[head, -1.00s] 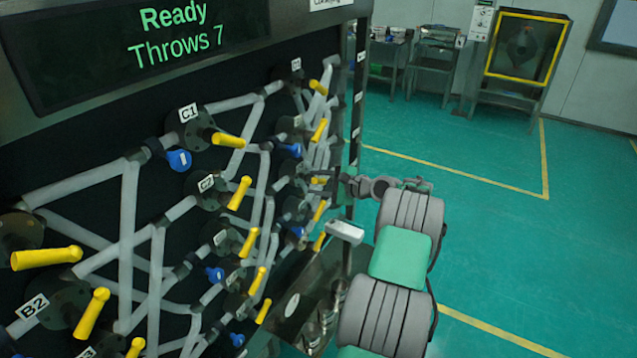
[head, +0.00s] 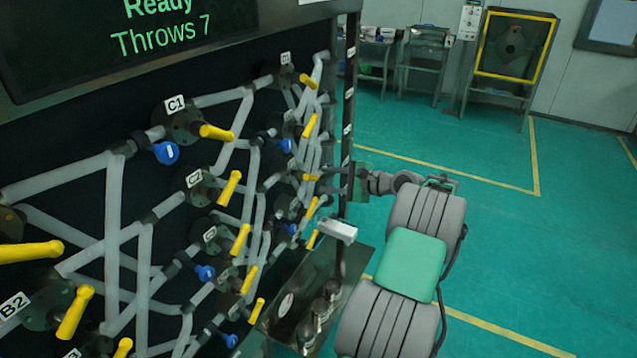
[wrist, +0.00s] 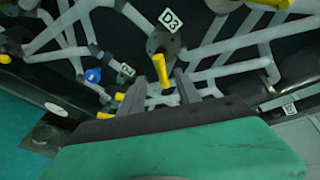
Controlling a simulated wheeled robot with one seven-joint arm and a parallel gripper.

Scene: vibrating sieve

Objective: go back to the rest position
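The dark panel (head: 60,130) of grey pipes carries yellow levers, such as the one by label C1 (head: 217,132), and blue knobs (head: 166,152). My arm reaches in from the lower right. My gripper (head: 335,183) is at the panel's right side, close to a yellow lever (head: 311,177). In the wrist view my gripper (wrist: 160,88) has its two fingers apart. The yellow lever under label D3 (wrist: 160,72) shows between and beyond the fingertips, and I see no finger closed on it. The panel display (head: 150,35) reads "Ready, Throws 7".
A metal tray (head: 350,262) with dark rounded parts juts out below the panel, under my gripper. A light box (head: 338,231) is above it. Green floor (head: 500,260) with yellow lines is open to the right. Benches (head: 425,60) and a yellow-framed stand (head: 515,45) are at the back.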

